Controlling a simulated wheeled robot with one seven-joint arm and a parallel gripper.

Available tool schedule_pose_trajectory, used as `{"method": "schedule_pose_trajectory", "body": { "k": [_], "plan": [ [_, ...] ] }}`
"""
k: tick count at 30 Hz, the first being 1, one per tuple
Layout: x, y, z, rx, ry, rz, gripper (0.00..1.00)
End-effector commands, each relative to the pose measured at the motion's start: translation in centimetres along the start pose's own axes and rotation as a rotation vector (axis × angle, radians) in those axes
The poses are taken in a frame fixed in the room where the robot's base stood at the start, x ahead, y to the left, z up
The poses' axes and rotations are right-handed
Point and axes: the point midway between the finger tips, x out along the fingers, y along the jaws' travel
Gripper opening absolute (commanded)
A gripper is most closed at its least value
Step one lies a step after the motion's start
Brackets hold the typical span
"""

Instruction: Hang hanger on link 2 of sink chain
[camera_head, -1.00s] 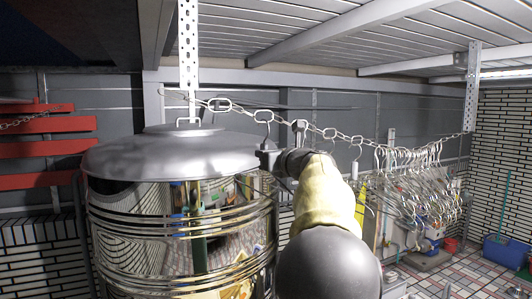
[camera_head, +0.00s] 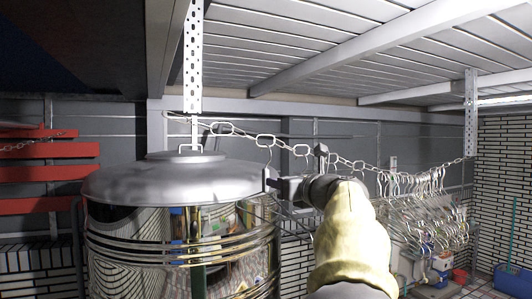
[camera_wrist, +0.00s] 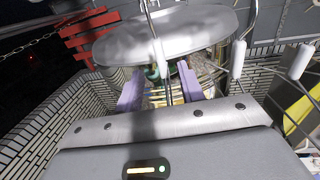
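The sink chain (camera_head: 340,160) slopes across the head view from a perforated post at left to another at right. A thin hanger hook (camera_head: 269,143) hangs at the chain's left part, just above my gripper (camera_head: 271,183); I cannot tell which link it sits on. In the wrist view, my gripper (camera_wrist: 160,90) has its two purple fingers spread apart. A hanger wire (camera_wrist: 156,50) runs down between them with visible gaps on both sides. The hanger's lower part is hidden in the head view by my gripper and the drum.
A large shiny drum with a grey domed lid (camera_head: 170,182) stands close left of my gripper. Another hook (camera_head: 301,151) hangs right of it. Many wire hangers (camera_head: 425,210) crowd the chain's right part. Pale cylinders (camera_wrist: 238,58) on wires are close at the wrist view's right.

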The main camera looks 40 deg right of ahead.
Motion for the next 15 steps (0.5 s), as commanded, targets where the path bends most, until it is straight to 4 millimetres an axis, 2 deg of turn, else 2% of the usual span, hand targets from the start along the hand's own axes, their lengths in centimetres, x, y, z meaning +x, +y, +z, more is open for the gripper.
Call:
{"method": "schedule_pose_trajectory", "body": {
  "k": [9,15],
  "plan": [
    [-6.5,0.0,-0.3,-0.002,-0.001,-0.002,0.38],
    [-9.6,0.0,-0.2,0.0,0.0,-0.001,0.38]
  ]
}}
